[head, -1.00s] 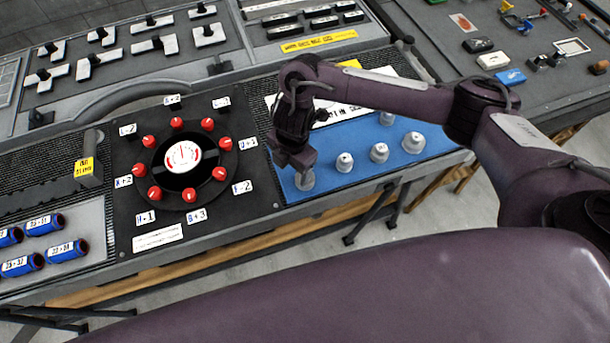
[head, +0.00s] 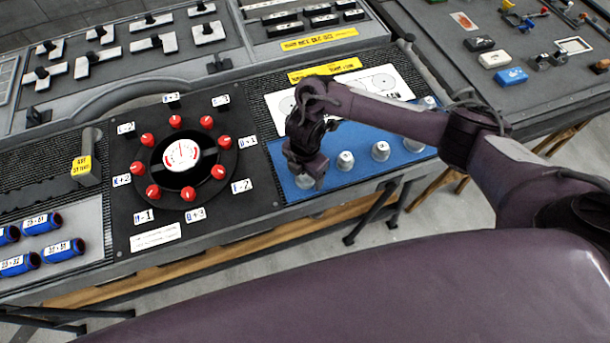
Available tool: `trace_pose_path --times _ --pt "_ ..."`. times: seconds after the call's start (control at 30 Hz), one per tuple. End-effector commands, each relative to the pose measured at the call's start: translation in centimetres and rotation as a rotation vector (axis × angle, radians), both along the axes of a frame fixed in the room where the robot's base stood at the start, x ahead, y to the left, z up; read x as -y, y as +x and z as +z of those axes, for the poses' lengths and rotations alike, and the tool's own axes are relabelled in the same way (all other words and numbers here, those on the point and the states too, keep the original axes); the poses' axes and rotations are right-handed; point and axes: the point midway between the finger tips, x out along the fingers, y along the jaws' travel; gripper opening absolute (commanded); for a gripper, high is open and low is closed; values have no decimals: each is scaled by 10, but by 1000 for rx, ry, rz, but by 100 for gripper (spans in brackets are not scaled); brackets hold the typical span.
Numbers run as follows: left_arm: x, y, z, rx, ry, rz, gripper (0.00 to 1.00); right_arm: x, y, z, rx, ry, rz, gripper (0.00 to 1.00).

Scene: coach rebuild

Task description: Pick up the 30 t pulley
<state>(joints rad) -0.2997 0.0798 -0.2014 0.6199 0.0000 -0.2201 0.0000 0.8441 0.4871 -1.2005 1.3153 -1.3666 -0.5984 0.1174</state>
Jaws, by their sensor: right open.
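Several silver pulleys stand in a row on the blue mat (head: 350,178). One pulley (head: 304,181) at the left end is mostly hidden under my right gripper (head: 308,178). My right gripper is open and points down over the leftmost pulley. I cannot tell whether the fingers touch it. My left gripper is not in view.
Left of the mat is a black board (head: 128,205) with a round dial (head: 182,154) ringed by red knobs. Blue cylinders (head: 42,223) lie at the far left. A white sheet (head: 385,82) lies behind my right arm. The bench's front edge is close to the mat.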

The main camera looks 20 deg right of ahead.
Motion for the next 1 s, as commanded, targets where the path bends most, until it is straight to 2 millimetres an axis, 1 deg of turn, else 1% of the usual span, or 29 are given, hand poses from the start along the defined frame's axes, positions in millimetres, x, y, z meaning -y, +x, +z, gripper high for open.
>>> trace_pose_path --times 0.07,0.43,0.47,0.77,0.87,0.97,1.0 --pt "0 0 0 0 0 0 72 0 0 0 0 0 0 72" --pt "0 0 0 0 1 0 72 0 0 0 0 0 0 24" --pt "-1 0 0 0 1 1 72 0 0 1 1 1 0 22" --pt "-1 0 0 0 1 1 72 0 1 3 1 1 -1 22" --pt "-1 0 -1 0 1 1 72 0 1 10 2 2 0 22" --pt "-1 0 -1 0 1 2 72 0 1 23 2 2 1 22" --pt "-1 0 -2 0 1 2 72 0 1 29 3 2 2 22"
